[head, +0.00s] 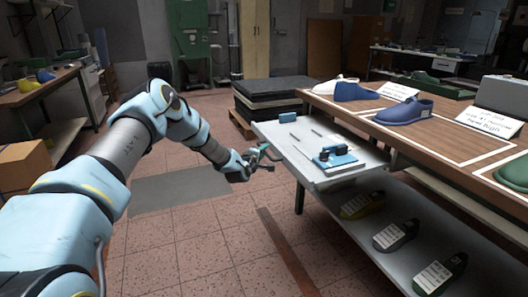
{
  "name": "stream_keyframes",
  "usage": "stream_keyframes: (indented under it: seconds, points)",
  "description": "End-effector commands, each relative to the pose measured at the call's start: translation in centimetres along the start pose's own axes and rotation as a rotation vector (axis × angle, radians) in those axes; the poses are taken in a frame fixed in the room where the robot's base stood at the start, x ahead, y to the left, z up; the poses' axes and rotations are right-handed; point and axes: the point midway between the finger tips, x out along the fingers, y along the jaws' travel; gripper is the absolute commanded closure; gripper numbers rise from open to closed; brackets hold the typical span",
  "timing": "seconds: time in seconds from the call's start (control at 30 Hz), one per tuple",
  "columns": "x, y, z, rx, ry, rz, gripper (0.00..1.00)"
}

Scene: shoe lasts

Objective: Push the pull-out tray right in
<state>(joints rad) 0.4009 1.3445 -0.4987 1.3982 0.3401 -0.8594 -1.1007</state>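The pull-out tray (296,159) is a light grey, flat tray that sticks out to the left from under the wooden table top, at the middle of the head view. On it lie a small blue block (287,118) at the far edge, a blue item with dark parts (335,158) near the front, and several thin tools. My gripper (268,160) is just left of the tray's outer edge, close to it. I cannot tell whether it touches the tray. Its fingers are small and dark here, so their opening is unclear.
The wooden table (420,133) carries blue, white and green lasts and paper labels. A lower shelf (375,225) below the tray holds several labelled lasts. A dark stack on a pallet (270,98) stands behind the tray.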

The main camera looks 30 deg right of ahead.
Motion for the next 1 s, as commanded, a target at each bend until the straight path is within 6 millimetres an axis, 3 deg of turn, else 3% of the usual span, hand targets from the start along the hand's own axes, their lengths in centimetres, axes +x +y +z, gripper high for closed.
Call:
stream_keyframes:
  seconds: [0.2, 1.0]
  points:
    - [-0.01, 0.01, -0.01, 0.000, 0.000, 0.000, 1.00]
    - [-0.02, -0.02, -0.02, 0.000, 0.000, 0.000, 1.00]
